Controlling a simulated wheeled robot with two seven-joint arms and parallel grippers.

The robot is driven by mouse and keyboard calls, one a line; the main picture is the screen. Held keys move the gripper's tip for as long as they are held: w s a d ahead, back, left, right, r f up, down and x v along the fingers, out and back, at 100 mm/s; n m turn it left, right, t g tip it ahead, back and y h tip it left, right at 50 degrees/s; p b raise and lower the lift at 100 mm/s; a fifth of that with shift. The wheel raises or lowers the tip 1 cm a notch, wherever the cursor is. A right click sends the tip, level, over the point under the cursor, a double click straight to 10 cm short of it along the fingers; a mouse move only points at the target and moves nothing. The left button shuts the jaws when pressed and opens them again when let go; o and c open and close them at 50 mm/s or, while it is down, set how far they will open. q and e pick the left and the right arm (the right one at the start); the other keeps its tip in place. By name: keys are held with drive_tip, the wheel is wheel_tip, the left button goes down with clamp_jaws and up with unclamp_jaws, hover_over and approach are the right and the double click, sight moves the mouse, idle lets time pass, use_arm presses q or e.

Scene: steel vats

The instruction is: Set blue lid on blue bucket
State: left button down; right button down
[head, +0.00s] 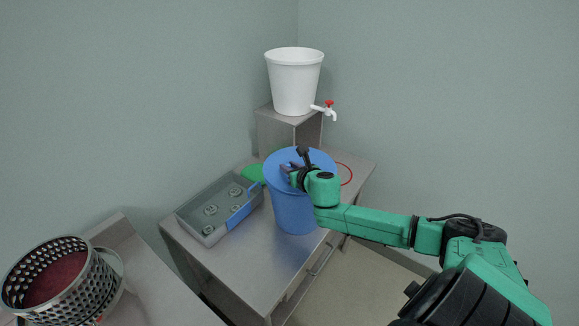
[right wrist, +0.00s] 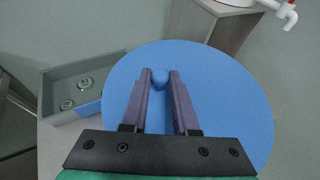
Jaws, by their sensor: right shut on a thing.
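The blue bucket (head: 294,211) stands upright on the grey table. The round blue lid (head: 318,160) is at the bucket's top and looks roughly level. Whether it rests on the rim or is held just above it, I cannot tell. In the right wrist view the lid (right wrist: 215,85) fills the middle, with a round blue knob (right wrist: 160,76) at its centre. My right gripper (head: 290,168) is over the lid, shut on the knob between its two fingers. The fingers also show in the right wrist view (right wrist: 160,85). My left gripper is not in view.
A grey tray (head: 190,214) with several round metal pieces stands left of the bucket. A green thing (head: 252,172) lies behind it. A white bucket (head: 294,80) with a red-handled tap stands on a raised box. A perforated metal basket (head: 90,290) is at lower left.

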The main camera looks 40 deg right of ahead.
idle(0.4)
drive_tip(key=shift+f, duration=0.3)
drive_tip(key=c, duration=0.6)
unclamp_jaws()
